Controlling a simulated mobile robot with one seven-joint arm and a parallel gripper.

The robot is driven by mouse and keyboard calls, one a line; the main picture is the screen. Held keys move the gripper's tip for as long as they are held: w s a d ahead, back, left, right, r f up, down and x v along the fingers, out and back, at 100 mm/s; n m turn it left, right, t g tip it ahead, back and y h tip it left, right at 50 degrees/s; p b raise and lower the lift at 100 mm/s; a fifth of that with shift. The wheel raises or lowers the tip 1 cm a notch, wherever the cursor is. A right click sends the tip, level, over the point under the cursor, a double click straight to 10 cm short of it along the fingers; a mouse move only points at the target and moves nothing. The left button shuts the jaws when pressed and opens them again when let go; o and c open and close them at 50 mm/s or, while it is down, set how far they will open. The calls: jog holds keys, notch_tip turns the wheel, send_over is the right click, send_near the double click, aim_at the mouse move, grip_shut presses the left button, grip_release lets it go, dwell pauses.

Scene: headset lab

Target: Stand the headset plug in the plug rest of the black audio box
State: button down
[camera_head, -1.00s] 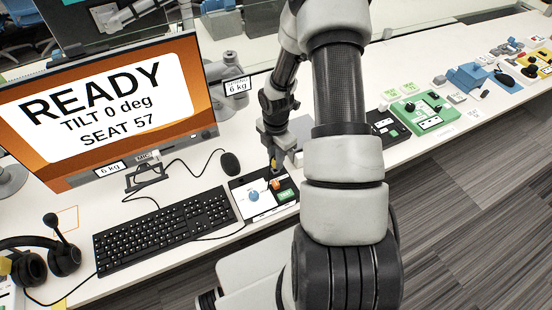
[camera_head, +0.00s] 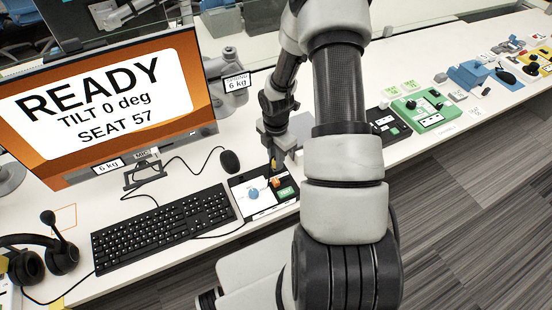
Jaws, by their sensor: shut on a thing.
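The black audio box (camera_head: 248,184) lies on the bench right of the keyboard. Its top has a white panel with a blue knob (camera_head: 254,193), a small orange block (camera_head: 277,182) and a green label (camera_head: 286,192) that seems to read REST. My gripper (camera_head: 274,163) points down just above the box's far right part, shut on a small yellowish piece, the headset plug (camera_head: 274,168). The plug looks about upright, close above or behind the orange block; I cannot tell whether it touches the box. The headset (camera_head: 62,258) lies at the far left.
The keyboard (camera_head: 163,222) and mouse (camera_head: 230,161) lie left of the box, with cables on the bench. The monitor (camera_head: 110,100) reads READY, TILT 0 deg, SEAT 57. A black box (camera_head: 385,122) and a green box (camera_head: 421,107) stand further right.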

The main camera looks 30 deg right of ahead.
jog(key=shift+f, duration=0.3)
jog(key=c, duration=1.5)
grip_release()
jog(key=shift+c, duration=0.2)
jog(key=shift+r, duration=0.1)
notch_tip(320, 180, up, 17)
jog(key=p, duration=0.1)
jog(key=shift+r, duration=0.15)
